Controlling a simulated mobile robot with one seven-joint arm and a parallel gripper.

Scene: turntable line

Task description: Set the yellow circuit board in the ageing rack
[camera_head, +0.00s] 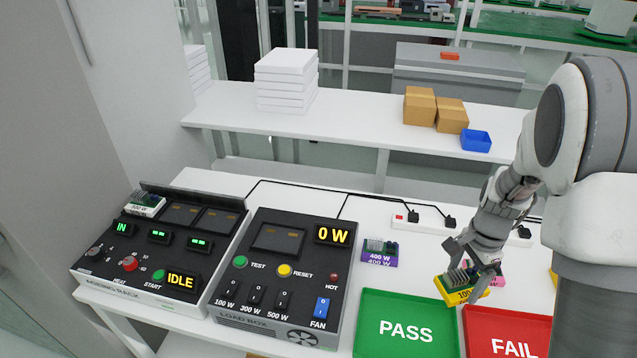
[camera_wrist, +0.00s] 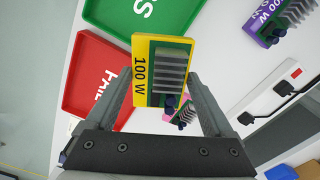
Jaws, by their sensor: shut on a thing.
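The yellow circuit board (camera_head: 462,287), marked 100 W, has a grey heat sink on it. In the wrist view the yellow board (camera_wrist: 140,72) sits between the two fingers. My gripper (camera_head: 474,268) is shut on it, over the area by the top edge of the green and red trays. The ageing rack (camera_head: 190,232) is the black box at the far left of the table. Its left slot holds a white-edged board (camera_head: 146,204); its middle slot (camera_head: 180,213) and right slot (camera_head: 216,222) look empty. Its display reads IDLE, and a small display by the left slot reads IN.
The load box (camera_head: 345,262), showing 0 W, stands right of the rack. A purple 400 W board (camera_head: 379,252) lies beyond the green PASS tray (camera_head: 365,300). The red FAIL tray (camera_head: 478,322) is at right. A pink board (camera_head: 497,269) lies behind my gripper. Black cables run along the back.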

